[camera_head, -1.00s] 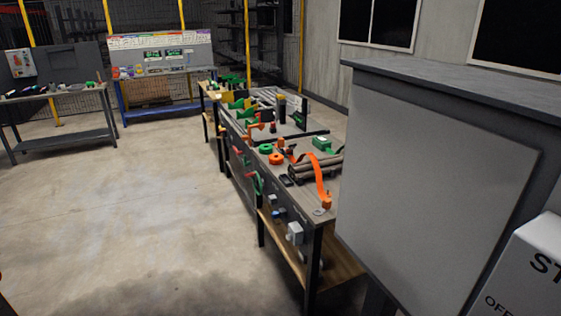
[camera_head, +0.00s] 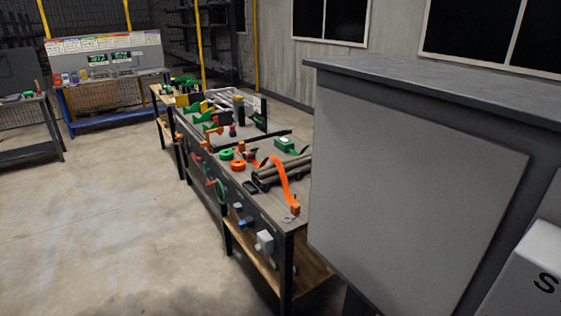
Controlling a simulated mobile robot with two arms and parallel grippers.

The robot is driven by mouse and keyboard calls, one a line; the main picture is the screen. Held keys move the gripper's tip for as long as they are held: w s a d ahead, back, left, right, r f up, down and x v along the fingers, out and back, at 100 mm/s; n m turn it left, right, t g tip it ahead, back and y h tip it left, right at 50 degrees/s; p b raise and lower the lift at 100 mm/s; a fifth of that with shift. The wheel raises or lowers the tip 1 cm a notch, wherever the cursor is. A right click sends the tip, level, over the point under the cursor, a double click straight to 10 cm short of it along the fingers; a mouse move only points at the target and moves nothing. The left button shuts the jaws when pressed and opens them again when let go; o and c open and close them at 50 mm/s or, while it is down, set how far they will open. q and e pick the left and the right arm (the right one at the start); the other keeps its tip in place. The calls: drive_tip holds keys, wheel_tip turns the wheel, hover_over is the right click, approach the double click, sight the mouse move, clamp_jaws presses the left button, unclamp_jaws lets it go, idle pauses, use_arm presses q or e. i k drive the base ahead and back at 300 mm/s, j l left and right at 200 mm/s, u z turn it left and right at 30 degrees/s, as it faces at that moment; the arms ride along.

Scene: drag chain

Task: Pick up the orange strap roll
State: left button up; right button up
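In the head view an orange roll (camera_head: 238,165), ring-shaped, lies flat on the workbench top (camera_head: 262,204) near its left edge. A green roll (camera_head: 226,154) of similar shape lies just behind it. A loose orange strap (camera_head: 284,184) arches over a bundle of pipes (camera_head: 268,176) to the right, with an orange end piece (camera_head: 295,208) near the bench's front corner. Neither of my grippers is in view.
A large grey cabinet (camera_head: 405,170) fills the right side and stands close to the workbench's near end. Open concrete floor (camera_head: 100,225) lies to the left of the bench. Another table (camera_head: 30,132) and a blue-framed bench (camera_head: 112,104) stand at the back left.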

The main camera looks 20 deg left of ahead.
sight(237, 165)
drive_tip(key=i+j+z, duration=0.25)
drive_tip(key=j+z, duration=0.2)
drive_tip(key=j, duration=0.7)
drive_tip(key=j+z, duration=0.45)
drive_tip(key=j, duration=0.7)
